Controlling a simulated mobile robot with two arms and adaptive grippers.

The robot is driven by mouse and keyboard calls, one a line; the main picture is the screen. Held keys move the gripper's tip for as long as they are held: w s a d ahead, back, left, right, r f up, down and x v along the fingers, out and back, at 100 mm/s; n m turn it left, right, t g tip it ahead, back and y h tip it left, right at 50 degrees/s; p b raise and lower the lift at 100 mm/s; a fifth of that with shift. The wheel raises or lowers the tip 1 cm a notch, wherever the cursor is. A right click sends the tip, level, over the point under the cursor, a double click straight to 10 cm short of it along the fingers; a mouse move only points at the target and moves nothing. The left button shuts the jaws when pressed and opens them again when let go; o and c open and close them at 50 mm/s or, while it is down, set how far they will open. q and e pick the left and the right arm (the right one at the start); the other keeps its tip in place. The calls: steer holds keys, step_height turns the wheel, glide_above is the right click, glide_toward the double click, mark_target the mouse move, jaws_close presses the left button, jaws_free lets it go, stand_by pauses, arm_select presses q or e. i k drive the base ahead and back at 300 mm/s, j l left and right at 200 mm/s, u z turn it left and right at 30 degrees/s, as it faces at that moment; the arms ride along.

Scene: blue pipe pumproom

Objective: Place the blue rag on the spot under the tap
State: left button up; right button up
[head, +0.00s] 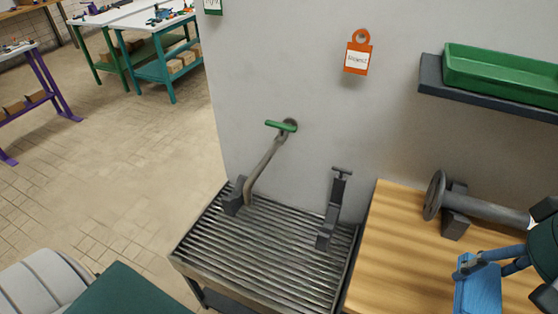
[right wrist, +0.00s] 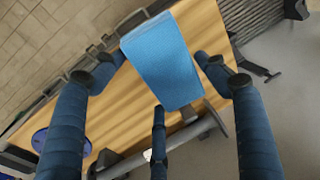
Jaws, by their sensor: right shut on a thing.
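The blue rag (head: 478,292) is a flat, folded-looking piece at the lower right of the head view, over the wooden bench. It also shows in the right wrist view (right wrist: 162,62). My right gripper (head: 482,264) is shut on it, with blue fingers on both sides and one below in the right wrist view (right wrist: 157,82). The tap has a green handle (head: 281,126) on the wall and a grey pipe (head: 262,172) slanting down to a slatted metal grate (head: 262,252). The grate under the tap carries no rag. My left gripper is out of view.
The wooden bench (head: 392,255) adjoins the grate's right side and bears a flanged grey pipe (head: 490,208). A dark clamp (head: 333,208) stands on the grate, and a dark block (head: 236,196) sits by the pipe's lower end. A shelf with a green tray (head: 500,72) juts out above.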

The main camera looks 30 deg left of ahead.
mark_target(257, 260)
steer(key=k+j+u, duration=0.15)
steer(key=j, duration=0.2)
steer(key=k+j+u, duration=0.15)
steer(key=j, duration=0.2)
steer(key=k+j+u, duration=0.2)
steer(key=j, duration=0.2)
steer(key=j+u, duration=0.15)
steer(key=j, duration=0.25)
steer(key=u, duration=0.55)
steer(key=k+j, duration=0.05)
